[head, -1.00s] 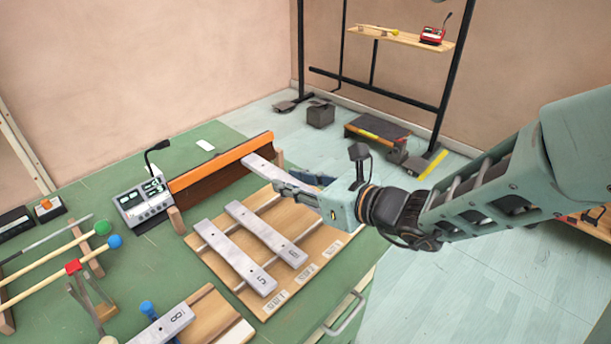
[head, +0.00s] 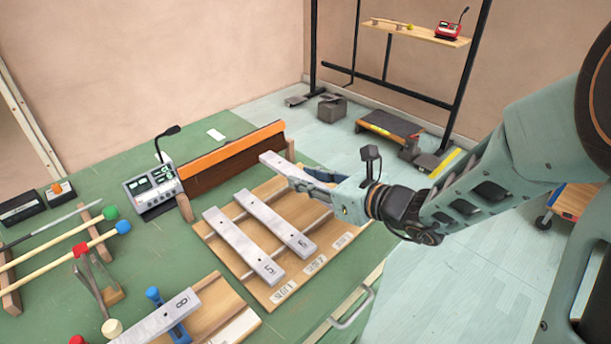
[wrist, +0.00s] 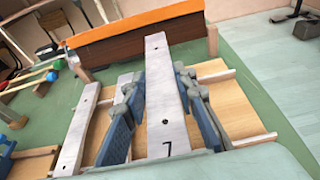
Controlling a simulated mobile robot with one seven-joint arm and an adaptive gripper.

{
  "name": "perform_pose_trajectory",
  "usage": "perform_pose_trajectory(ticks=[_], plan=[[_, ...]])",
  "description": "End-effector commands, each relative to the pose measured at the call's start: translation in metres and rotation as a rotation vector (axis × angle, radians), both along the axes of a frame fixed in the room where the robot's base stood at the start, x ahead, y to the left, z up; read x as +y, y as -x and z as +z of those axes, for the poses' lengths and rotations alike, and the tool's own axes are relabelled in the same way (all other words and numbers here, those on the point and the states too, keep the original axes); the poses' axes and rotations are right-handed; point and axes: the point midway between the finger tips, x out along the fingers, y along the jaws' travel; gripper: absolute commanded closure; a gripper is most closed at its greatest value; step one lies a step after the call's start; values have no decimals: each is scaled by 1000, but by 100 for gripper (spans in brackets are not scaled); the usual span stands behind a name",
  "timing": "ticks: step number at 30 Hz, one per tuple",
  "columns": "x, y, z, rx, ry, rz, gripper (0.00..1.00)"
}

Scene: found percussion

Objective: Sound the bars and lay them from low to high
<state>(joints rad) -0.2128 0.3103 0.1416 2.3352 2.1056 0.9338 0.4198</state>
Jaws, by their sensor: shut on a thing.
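My gripper (head: 316,182) is shut on the grey metal bar marked 7 (head: 283,164). In the wrist view the blue-grey fingers (wrist: 162,82) lie on both sides of bar 7 (wrist: 167,108). Bar 7 is over the right part of the wooden slot rack (head: 297,265); I cannot tell whether it touches the rails. Bar 5 (head: 240,243) lies at the left of the rack, above the SLOT 1 label. Another bar, seemingly marked 6 (head: 275,222), lies beside it above SLOT 2. Bar 8 (head: 160,318) is on a separate wooden stand at the front, by a blue part.
An orange-topped brown panel (head: 230,155) stands behind the rack. A grey device with a microphone (head: 153,188) stands left of it. Mallets with green (head: 111,212) and blue (head: 123,227) heads rest on a holder at left. The table's right edge has a handle (head: 350,308).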

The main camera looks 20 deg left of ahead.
Motion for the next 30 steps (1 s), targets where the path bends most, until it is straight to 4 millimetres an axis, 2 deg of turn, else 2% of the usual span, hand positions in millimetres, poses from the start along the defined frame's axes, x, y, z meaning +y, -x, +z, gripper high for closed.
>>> perform_pose_trajectory(ticks=[12,30], plan=[[0,0,0,-4,-2,1,100],[0,0,-58,-2,-1,0,100]])
